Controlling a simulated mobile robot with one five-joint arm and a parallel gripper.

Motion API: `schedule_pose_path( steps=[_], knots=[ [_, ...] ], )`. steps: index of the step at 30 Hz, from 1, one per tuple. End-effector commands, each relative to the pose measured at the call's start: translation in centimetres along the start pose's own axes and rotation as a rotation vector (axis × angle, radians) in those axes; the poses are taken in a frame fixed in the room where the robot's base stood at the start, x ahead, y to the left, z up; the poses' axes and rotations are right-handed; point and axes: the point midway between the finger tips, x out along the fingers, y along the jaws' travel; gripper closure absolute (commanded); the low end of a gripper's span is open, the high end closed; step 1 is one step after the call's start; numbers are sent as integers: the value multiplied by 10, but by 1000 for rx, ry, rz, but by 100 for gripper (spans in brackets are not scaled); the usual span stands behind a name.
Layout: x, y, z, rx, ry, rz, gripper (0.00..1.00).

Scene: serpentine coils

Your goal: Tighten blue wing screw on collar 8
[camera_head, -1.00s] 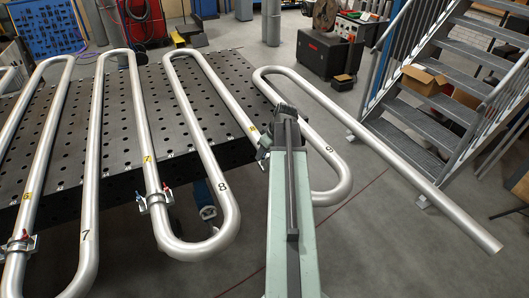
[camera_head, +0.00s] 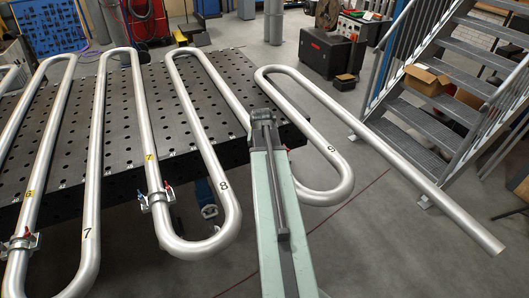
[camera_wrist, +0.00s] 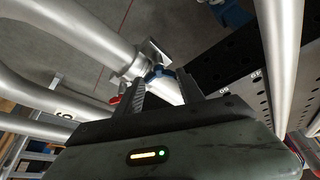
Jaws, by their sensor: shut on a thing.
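In the wrist view the blue wing screw (camera_wrist: 159,74) sits between the fingertips of my gripper (camera_wrist: 161,84). The fingers are shut on it. The silver collar (camera_wrist: 130,66) around the pipe is just beyond, with a red wing screw (camera_wrist: 115,98) to the left of the fingers. In the head view my gripper (camera_head: 262,118) reaches over the pipe run between the bends marked 8 and 9. My arm hides the collar and its blue screw there.
Another collar (camera_head: 156,199) with red and blue screws, by tag 7, is to the left. A further collar (camera_head: 22,243) is at tag 6. A black perforated table (camera_head: 130,150) lies under the coils. Stairs (camera_head: 440,110) stand at the right.

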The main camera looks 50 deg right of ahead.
Motion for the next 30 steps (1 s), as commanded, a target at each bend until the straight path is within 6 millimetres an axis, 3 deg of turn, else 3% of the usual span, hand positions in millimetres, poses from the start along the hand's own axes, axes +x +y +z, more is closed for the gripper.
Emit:
schedule_pose_path(
  steps=[18, 30],
  knots=[
    [1, -9, -5, 530, 3, 214, 95],
    [2, -10, -6, 771, 2, 312, 95]
  ],
)
